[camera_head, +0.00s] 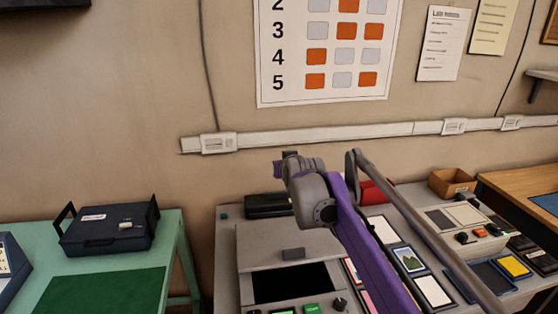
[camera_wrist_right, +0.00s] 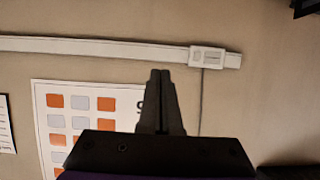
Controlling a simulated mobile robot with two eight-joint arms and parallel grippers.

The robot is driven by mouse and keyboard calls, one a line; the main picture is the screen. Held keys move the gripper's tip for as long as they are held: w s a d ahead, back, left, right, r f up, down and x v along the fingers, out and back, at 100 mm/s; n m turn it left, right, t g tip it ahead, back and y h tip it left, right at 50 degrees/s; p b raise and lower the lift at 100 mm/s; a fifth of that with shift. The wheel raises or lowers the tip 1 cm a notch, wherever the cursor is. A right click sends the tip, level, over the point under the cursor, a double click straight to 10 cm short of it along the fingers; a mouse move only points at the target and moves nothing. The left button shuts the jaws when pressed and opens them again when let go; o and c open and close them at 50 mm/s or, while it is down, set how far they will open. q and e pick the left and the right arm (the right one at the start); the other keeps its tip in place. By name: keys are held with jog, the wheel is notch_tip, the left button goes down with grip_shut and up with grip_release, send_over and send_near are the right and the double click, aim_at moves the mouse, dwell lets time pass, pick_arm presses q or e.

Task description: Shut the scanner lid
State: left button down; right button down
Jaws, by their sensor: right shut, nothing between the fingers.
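The scanner seems to be the grey unit (camera_head: 257,254) at bottom centre in the head view. It has a dark glass or screen (camera_head: 290,282), a small grey block above that, and a green button at the front. I cannot tell for sure which part is the lid or how far it is open. My right arm, purple and grey, rises from the lower right in front of the unit. Its gripper is mostly hidden behind the wrist there. In the right wrist view the gripper (camera_wrist_right: 161,75) has its fingers together, empty, in front of the wall. My left gripper is not in view.
A green table (camera_head: 110,265) with a dark case (camera_head: 110,226) stands at left. Right of the unit are framed cards (camera_head: 409,260), a control box (camera_head: 455,218) and a brown box (camera_head: 452,181). A white rail (camera_head: 310,136) and a poster (camera_head: 322,50) are on the wall behind.

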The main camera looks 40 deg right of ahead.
jog(key=s+a+f+t+h+b, duration=0.2)
jog(key=s+a+f+t+b, duration=0.15)
jog(key=s+f, duration=0.35)
jog(key=t+h+b, duration=0.1)
jog(key=t+b, duration=0.1)
jog(key=b, duration=0.3)
send_over(295, 260)
jog(key=f, duration=0.7)
jog(key=shift+w+d, duration=0.2)
jog(key=shift+w, duration=0.15)
jog(key=shift+s+a+f+b, duration=0.2)
jog(key=shift+s+f+b, duration=0.15)
jog(key=shift+f, duration=0.3)
notch_tip(295, 260, up, 5)
jog(key=p, duration=0.3)
jog(key=shift+w+d+p, duration=0.1)
jog(key=shift+w+p, duration=0.05)
jog(key=shift+p, duration=0.2)
jog(key=s+a+f+b, duration=0.1)
jog(key=s+a+f, duration=0.3)
jog(key=s+f, duration=0.3)
